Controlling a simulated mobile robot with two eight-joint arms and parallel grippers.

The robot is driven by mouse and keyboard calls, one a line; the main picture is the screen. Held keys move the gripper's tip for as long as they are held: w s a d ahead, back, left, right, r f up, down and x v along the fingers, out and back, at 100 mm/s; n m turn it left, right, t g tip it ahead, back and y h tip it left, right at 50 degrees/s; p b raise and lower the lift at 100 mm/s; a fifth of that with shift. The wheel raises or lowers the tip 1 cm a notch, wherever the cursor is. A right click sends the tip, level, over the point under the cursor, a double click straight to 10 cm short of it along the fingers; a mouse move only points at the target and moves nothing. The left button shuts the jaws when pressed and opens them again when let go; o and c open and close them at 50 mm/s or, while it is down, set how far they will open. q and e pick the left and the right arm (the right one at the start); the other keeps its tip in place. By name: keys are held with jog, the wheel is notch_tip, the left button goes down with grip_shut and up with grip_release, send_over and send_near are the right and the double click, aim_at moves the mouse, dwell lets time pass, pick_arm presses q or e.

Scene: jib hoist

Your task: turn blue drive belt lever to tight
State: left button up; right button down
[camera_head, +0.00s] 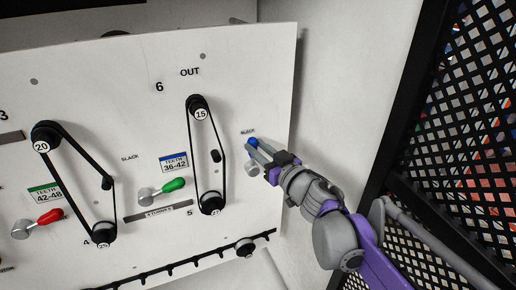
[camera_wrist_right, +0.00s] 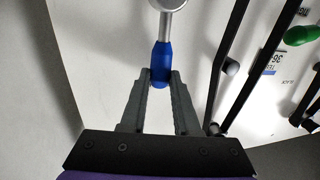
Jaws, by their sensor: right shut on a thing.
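The blue drive belt lever (camera_head: 252,142) is on the right side of the white panel, just below a small label that reads like "SLACK". Its grey hub (camera_head: 251,169) sits below the blue grip, so the lever points up in the head view. My right gripper (camera_head: 259,151) is at the blue grip and partly covers the lever. In the right wrist view the two fingers (camera_wrist_right: 161,83) are closed on the blue grip (camera_wrist_right: 162,62), with the metal shaft running to the hub. My left gripper is not in view.
The white panel (camera_head: 110,75) carries black belts on pulleys (camera_head: 200,113), a green lever (camera_head: 174,185) and a red lever (camera_head: 50,216). The nearest belt runs just left of the blue lever. A black mesh wall (camera_head: 440,120) stands on the right, beyond a plain white wall.

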dwell(0.9)
jog(key=d+m+b, duration=0.1)
jog(key=m, duration=0.1)
jog(key=w+d+f+m+t+b, duration=0.1)
jog(key=d+m+b, duration=0.1)
jog(key=m, duration=0.1)
jog(key=w+d+f+m+b, duration=0.1)
jog(key=d+m+b, duration=0.1)
jog(key=shift+f+m+t, duration=0.15)
jog(key=shift+m+t, duration=0.15)
jog(key=shift+m, duration=0.1)
jog(key=m, duration=0.1)
jog(key=d+f+m+b, duration=0.1)
jog(key=f+m+b, duration=0.1)
jog(key=m, duration=0.1)
jog(key=shift+w+d+t, duration=0.25)
jog(key=shift+w+t, duration=0.15)
jog(key=shift+w+d+f+m+t+h+b, duration=0.1)
jog(key=shift+d+f+m+t+h+b, duration=0.15)
jog(key=shift+f+m, duration=0.45)
jog(key=shift+w+d+f+m+t+h+b, duration=0.1)
jog(key=shift+f+m+h+b, duration=0.2)
jog(key=shift+m, duration=0.65)
jog(key=shift+d+f+m+t+h+b, duration=0.2)
jog(key=shift+f+m+b, duration=0.2)
jog(key=shift+m, duration=0.45)
jog(key=shift+f, duration=0.1)
jog(key=c, duration=0.7)
grip_release()
jog(key=shift+o, duration=0.2)
